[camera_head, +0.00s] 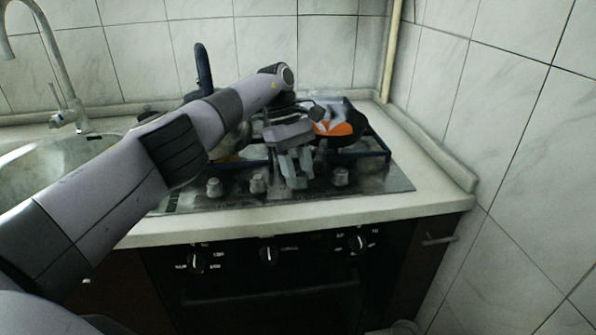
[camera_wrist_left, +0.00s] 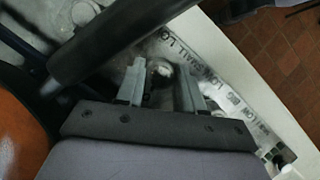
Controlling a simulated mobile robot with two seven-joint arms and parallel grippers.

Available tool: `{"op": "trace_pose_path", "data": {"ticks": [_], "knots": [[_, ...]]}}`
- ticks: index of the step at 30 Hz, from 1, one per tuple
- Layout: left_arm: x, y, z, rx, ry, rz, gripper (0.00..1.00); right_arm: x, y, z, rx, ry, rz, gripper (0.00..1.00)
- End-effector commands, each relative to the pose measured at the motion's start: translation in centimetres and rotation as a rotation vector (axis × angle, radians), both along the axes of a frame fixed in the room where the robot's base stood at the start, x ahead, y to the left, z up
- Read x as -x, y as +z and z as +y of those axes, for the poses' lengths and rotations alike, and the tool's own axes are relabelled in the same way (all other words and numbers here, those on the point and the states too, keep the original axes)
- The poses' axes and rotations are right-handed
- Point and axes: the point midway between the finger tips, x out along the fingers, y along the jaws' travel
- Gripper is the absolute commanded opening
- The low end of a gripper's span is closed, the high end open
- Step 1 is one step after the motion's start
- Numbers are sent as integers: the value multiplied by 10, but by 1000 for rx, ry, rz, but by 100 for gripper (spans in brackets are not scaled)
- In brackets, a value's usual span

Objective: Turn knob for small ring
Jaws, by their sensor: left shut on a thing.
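The hob (camera_head: 395,181) has a row of knobs along its front. My left gripper (camera_head: 297,172) points down at this row and is shut on a knob, which its fingers mostly hide in the head view. In the left wrist view the fingers (camera_wrist_left: 162,82) stand on both sides of the pale round knob (camera_wrist_left: 161,70). Printed marks, partly readable as "SMALL" and "LO", run beside it. Other knobs stand to the left (camera_head: 258,183) and (camera_head: 214,187), and one stands to the right (camera_head: 340,176). My right gripper is not in view.
An orange and dark pot (camera_head: 338,128) stands on the hob behind my gripper. A dark bar (camera_wrist_left: 125,40) crosses the left wrist view close to the fingers. A sink (camera_head: 45,160) lies left, a tiled wall (camera_head: 500,120) right. Oven dials (camera_head: 268,253) sit below the counter edge.

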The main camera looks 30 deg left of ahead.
Motion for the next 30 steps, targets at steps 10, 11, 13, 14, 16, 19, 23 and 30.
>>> {"op": "trace_pose_path", "data": {"ticks": [10,11,13,14,16,19,23,30], "knots": [[0,1,1,-1,-13,-2,7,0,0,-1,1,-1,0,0],[0,1,1,-1,-13,-2,7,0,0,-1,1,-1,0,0],[0,1,1,-2,-12,-1,7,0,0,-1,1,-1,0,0],[0,1,1,-2,-12,-1,7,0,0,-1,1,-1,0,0],[0,1,1,-2,-12,-1,40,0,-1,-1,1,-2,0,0],[0,1,1,-2,-12,-1,61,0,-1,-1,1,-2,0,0],[0,0,1,-1,-12,-1,61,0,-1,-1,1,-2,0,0],[0,2,-1,-1,-12,-1,61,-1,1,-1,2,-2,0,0]]}}
